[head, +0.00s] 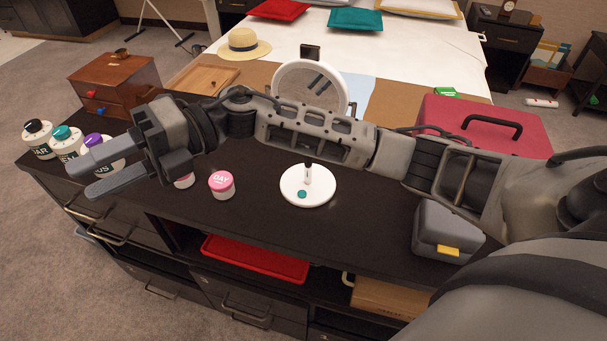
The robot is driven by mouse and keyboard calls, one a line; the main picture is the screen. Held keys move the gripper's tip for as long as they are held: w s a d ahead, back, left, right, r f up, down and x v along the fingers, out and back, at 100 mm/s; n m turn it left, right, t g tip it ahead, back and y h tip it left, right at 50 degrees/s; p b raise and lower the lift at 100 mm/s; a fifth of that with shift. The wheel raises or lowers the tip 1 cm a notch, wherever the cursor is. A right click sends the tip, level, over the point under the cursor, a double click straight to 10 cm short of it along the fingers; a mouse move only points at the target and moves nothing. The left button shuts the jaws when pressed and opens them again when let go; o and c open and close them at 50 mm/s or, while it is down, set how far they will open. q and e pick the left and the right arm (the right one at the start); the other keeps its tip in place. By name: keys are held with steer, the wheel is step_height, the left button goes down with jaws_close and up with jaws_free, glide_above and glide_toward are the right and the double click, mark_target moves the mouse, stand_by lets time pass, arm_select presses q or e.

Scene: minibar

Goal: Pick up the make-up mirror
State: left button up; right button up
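The make-up mirror (347,84) is a round mirror with a white rim, standing upright beyond my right arm. Its lower part is hidden behind the arm. A white round dish or base (320,197) lies on the counter in front of the arm, with a small upright white piece and a teal item on it. I cannot tell whether it belongs to the mirror. My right gripper (88,178) is at the far left of the counter, well left of the mirror. Its two fingers are apart with nothing between them. My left gripper is not in view.
White bottles with black, teal and purple (94,140) caps stand beside the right gripper. A pink-lidded jar (221,183) sits on the dark counter (255,225). A wooden drawer box (117,83) is at the left, a red case (470,115) and grey box (440,222) at the right.

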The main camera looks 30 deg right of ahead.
steer(key=w+d+r+n+h, duration=0.1)
steer(key=w+d+n+h, duration=0.25)
steer(key=d+h, duration=0.3)
step_height(320, 180, up, 16)
steer(key=f+m+t+h+p, duration=0.1)
steer(key=t+h+p, duration=0.15)
steer(key=h, duration=0.95)
glide_above(311, 59)
steer(key=shift+t, duration=0.35)
steer(key=f, duration=0.1)
steer(key=f+b, duration=0.1)
steer(key=f, duration=0.1)
steer(key=f+b, duration=0.1)
steer(key=shift+w+d+f, duration=0.25)
steer(key=shift+w+d, duration=0.15)
step_height(311, 59, down, 4)
steer(key=shift+b, duration=0.45)
steer(key=f, duration=0.3)
steer(key=f+p, duration=0.1)
steer(key=f, duration=0.1)
steer(key=shift+s+a+f, duration=0.1)
steer(key=shift+a+f, duration=0.05)
steer(key=shift+a, duration=0.1)
steer(key=shift+f, duration=0.5)
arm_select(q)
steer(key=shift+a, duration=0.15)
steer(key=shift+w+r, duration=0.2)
arm_select(e)
jaws_close()
